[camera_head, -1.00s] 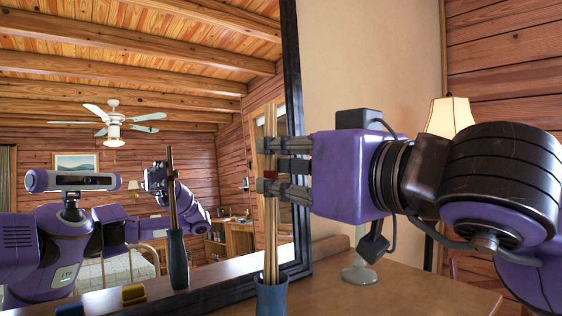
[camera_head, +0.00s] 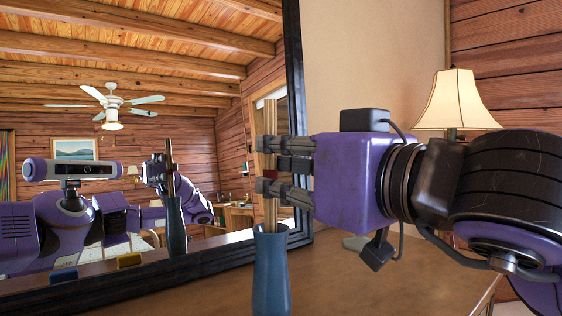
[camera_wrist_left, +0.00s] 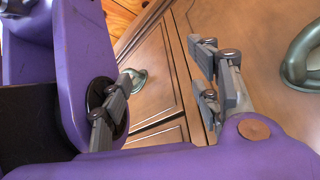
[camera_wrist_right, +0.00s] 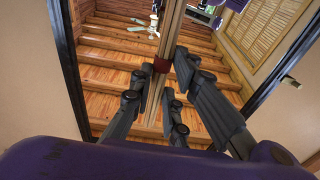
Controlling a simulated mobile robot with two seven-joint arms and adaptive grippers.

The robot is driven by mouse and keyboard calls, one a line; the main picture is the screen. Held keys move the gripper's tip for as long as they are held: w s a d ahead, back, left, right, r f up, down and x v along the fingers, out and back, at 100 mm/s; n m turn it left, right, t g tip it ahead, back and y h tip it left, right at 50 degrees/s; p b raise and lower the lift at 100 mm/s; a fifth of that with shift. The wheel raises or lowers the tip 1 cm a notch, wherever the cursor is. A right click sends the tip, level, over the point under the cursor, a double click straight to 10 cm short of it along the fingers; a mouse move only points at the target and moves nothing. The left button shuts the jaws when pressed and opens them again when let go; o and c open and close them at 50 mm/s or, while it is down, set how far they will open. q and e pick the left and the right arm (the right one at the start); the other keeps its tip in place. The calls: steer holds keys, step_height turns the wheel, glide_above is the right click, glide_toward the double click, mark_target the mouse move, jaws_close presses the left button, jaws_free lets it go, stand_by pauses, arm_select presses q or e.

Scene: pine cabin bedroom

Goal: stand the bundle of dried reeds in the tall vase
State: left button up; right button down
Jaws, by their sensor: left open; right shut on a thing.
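The bundle of dried reeds (camera_head: 271,213) is upright, thin and tan. My right gripper (camera_head: 272,165) is shut on it, coming from the right. The bundle's lower end passes behind the front rim of the tall blue vase (camera_head: 270,275) and appears to be inside its mouth; the tip is hidden. The vase stands upright on the dresser top. In the right wrist view the bundle (camera_wrist_right: 172,35) runs between the fingers, with a dark red band on it. My left gripper (camera_wrist_left: 160,80) is open and empty in the left wrist view, near the dresser's drawer fronts.
A large dark-framed mirror (camera_head: 297,90) stands behind the vase and reflects me, the vase and the room. A lamp (camera_head: 455,102) stands at the right. A pale round base (camera_head: 355,243) sits behind my right gripper. Bare dresser top (camera_head: 340,285) lies right of the vase.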

arm_select(q)
steer(key=shift+w+f, duration=0.15)
steer(key=shift+f, duration=0.05)
arm_select(e)
steer(key=shift+f, duration=0.25)
arm_select(q)
steer(key=shift+w, duration=0.25)
arm_select(e)
steer(key=c, duration=1.6)
jaws_free()
arm_select(q)
steer(key=shift+s, duration=0.3)
arm_select(e)
step_height(320, 180, up, 10)
steer(key=shift+r, duration=0.1)
